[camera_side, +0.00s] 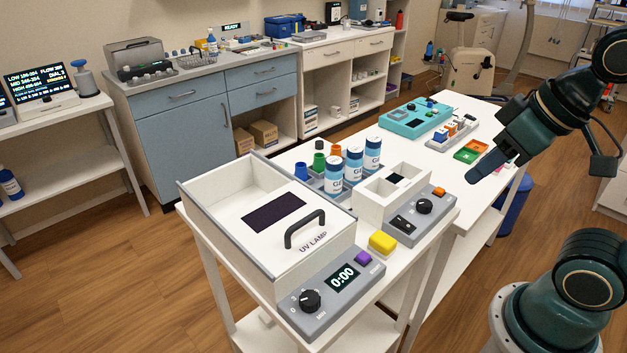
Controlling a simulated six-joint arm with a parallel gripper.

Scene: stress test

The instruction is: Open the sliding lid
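A white UV lamp box (222,255) with grey edges stands on the near end of the white table. Its white lid (258,236) carries a dark window (274,212), a black arched handle (305,229) and the words "UV LAMP". The lid lies between the box's side walls; I cannot tell its exact slide position. A grey front panel has a dial (310,300), a 0:00 display (342,277) and a purple button (363,257). My gripper (487,166) is up at the right, well apart from the handle. Its fingers show nearly edge-on, so their opening is unclear.
A yellow block (382,242) lies right of the lamp box. White-blue bottles (333,173) and a white unit with a grey dial panel (405,230) stand close behind. A teal device (407,122) and small coloured trays (472,151) are farther back on the table.

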